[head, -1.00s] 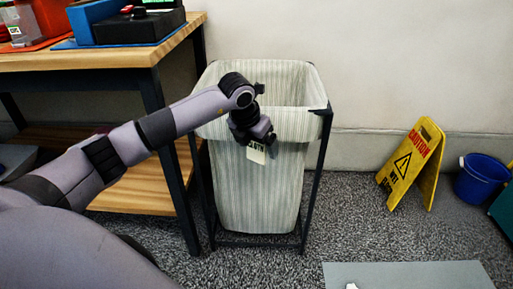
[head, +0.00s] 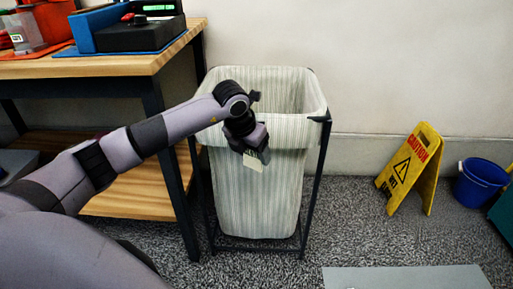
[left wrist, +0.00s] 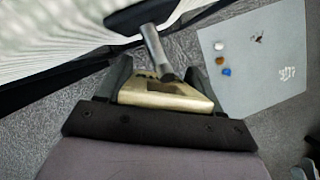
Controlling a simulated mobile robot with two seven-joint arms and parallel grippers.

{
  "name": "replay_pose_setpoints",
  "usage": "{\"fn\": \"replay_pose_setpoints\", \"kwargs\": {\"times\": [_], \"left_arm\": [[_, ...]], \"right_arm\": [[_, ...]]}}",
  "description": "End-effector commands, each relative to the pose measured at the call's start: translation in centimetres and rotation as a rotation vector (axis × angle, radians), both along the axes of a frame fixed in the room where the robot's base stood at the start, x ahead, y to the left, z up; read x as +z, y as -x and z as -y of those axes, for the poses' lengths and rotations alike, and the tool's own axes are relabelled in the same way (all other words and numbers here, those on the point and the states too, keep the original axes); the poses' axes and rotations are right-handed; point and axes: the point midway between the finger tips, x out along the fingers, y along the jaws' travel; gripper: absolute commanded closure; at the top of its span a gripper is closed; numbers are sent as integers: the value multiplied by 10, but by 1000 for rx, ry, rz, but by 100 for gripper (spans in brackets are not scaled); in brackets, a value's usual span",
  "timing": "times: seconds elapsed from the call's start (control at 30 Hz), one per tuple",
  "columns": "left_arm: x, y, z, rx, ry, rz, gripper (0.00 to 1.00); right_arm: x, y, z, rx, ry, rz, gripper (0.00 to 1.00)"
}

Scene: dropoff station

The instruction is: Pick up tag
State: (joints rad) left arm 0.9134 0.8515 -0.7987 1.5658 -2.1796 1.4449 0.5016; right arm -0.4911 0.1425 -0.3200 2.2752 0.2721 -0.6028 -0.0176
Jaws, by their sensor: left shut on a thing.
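My left gripper (head: 250,151) is in front of the hamper, pointing down, and is shut on the tag. My right gripper is not in view.
A dark metal frame (head: 322,165) holds the hamper. A wooden workbench (head: 120,64) stands on the left. A yellow caution sign (head: 411,170) and blue bucket (head: 481,182) stand on the right. A grey mat (head: 410,279) lies on open floor.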

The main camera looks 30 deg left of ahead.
Motion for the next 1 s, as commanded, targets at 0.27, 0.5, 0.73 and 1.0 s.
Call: {"fn": "replay_pose_setpoints", "kwargs": {"times": [0.27, 0.5, 0.73, 1.0], "left_arm": [[1, 49, -2, -1, -5, -3, 68], [1, 102, -2, -1, -5, -3, 68], [0, 143, -2, -1, -4, -3, 68], [0, 162, -2, -1, -1, 0, 68]], "right_arm": [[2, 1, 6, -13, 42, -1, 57], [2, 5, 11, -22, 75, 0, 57], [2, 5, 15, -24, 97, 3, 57], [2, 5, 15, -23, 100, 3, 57]]}}
